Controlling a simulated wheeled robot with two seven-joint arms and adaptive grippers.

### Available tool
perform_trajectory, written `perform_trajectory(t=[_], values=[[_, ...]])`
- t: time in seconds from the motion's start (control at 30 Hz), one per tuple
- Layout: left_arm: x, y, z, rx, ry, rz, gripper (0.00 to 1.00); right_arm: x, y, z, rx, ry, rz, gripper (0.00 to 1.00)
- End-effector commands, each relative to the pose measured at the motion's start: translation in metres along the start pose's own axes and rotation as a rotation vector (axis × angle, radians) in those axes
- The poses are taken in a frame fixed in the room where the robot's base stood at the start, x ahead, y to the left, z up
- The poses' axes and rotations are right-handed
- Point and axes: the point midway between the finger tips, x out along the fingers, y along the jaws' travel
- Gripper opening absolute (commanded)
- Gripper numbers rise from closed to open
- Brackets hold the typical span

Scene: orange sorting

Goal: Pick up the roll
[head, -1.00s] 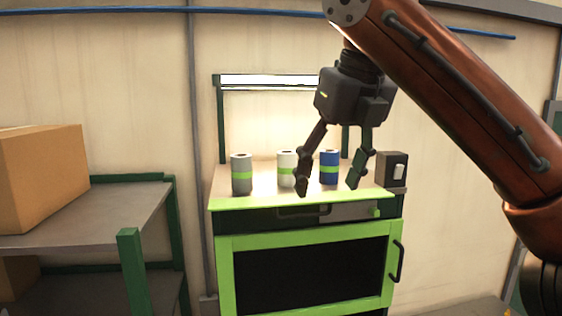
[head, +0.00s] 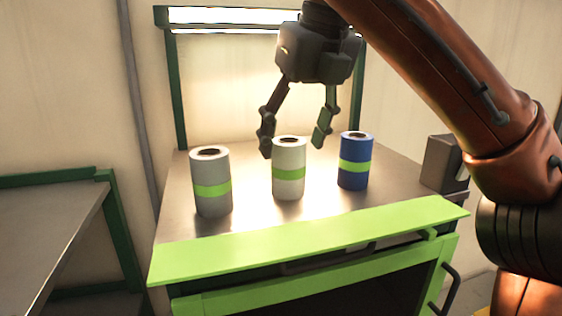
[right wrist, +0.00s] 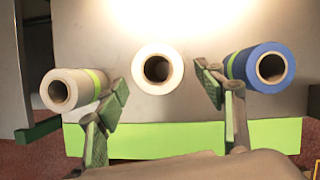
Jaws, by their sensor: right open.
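Three rolls stand upright in a row on the workbench (head: 330,215), each with a green band. The grey roll (head: 211,182) is left, the white roll (head: 289,168) middle, the blue roll (head: 355,161) right. My right gripper (head: 293,147) is open and empty, pointing down above the white roll. In the right wrist view the white roll (right wrist: 158,69) sits between and beyond the open fingers (right wrist: 158,100). The grey roll (right wrist: 72,90) lies outside the left finger and the blue roll (right wrist: 262,67) outside the right finger. My left gripper is not in view.
A dark box (head: 441,163) stands at the bench's right end. A green front ledge (head: 310,238) edges the bench. A lit frame (head: 215,17) rises behind. A grey shelf (head: 45,225) is at the left.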

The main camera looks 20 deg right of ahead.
Motion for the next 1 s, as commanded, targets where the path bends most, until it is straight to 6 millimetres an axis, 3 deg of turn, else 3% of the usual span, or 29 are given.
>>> perform_trajectory(t=[0.37,0.7,1.0], values=[[-0.001,0.002,0.023,-0.006,-0.026,0.002,0.40,0.035,-0.004,0.011,0.003,0.009,0.003,0.63],[0.000,-0.002,-0.018,0.004,0.025,-0.002,0.40,0.070,-0.003,0.010,0.004,0.006,0.003,0.63],[0.000,0.000,0.003,-0.001,-0.002,0.000,0.40,0.073,-0.002,0.010,0.003,0.003,0.003,0.63]])
